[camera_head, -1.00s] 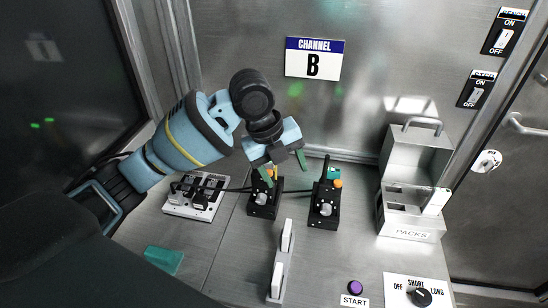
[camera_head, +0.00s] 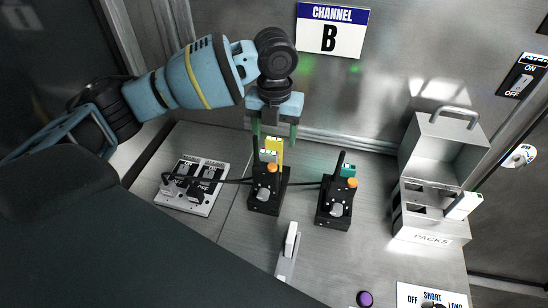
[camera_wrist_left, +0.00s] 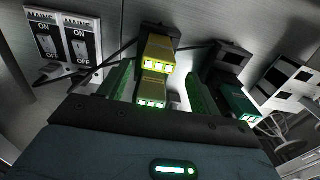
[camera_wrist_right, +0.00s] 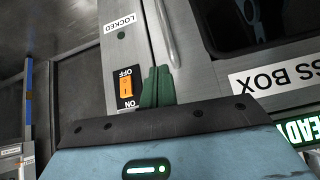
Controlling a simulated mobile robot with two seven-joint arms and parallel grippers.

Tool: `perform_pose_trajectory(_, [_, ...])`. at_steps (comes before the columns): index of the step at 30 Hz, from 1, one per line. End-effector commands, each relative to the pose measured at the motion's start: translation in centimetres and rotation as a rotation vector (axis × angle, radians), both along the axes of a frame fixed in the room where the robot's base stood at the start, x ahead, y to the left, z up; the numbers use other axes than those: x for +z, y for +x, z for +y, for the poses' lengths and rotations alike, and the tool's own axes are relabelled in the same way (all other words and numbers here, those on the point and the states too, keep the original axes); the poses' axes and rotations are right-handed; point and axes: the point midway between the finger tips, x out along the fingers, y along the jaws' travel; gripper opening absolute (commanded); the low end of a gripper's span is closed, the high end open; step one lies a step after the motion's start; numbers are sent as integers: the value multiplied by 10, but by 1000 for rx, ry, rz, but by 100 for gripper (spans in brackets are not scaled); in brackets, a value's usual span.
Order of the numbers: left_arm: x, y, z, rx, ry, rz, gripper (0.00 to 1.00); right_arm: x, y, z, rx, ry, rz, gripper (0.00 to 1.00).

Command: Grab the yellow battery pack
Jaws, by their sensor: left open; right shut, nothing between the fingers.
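My left gripper (camera_head: 274,136) is open above this device, fingers pointing down, one on each side of the yellow pack's top. In the left wrist view the yellow pack (camera_wrist_left: 158,52) lies between and beyond the open fingers (camera_wrist_left: 160,90), with lit windows on its end. I cannot tell whether the fingers touch it. My right gripper (camera_wrist_right: 157,88) shows only in the right wrist view, shut and empty.
A right black device (camera_head: 334,208) holds a teal pack (camera_head: 348,171). A MAINS switch block (camera_head: 192,188) stands left, cabled to the devices. A metal PACKS box (camera_head: 432,225) stands right. A white upright lever (camera_head: 290,245) is in front. A panel with an orange switch (camera_wrist_right: 126,88) faces my right gripper.

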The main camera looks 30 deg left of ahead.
Motion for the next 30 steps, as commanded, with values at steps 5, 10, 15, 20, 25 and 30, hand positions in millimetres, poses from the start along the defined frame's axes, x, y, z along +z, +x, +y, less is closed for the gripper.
perform_pose_trajectory(5, [-14, 0, 0, 0, 0, 1, 64, -1, -1, 0, -1, 0, 2, 0])
perform_pose_trajectory(10, [-20, 0, 1, 1, 0, 1, 64, 0, 0, 0, -1, 0, 1, 0])
perform_pose_trajectory(15, [-44, -1, 5, 0, 1, 1, 64, 1, 1, 0, -1, 0, -3, 0])
perform_pose_trajectory(20, [-62, -1, 4, 0, -1, 1, 64, 0, 0, 0, -1, 1, 0, 0])
perform_pose_trajectory(25, [-66, -1, 4, 0, 0, -1, 64, 0, 0, 0, -1, 1, 0, 0])
perform_pose_trajectory(30, [-65, -1, 4, -1, 0, -1, 58, 0, 0, 0, -1, 1, 0, 0])
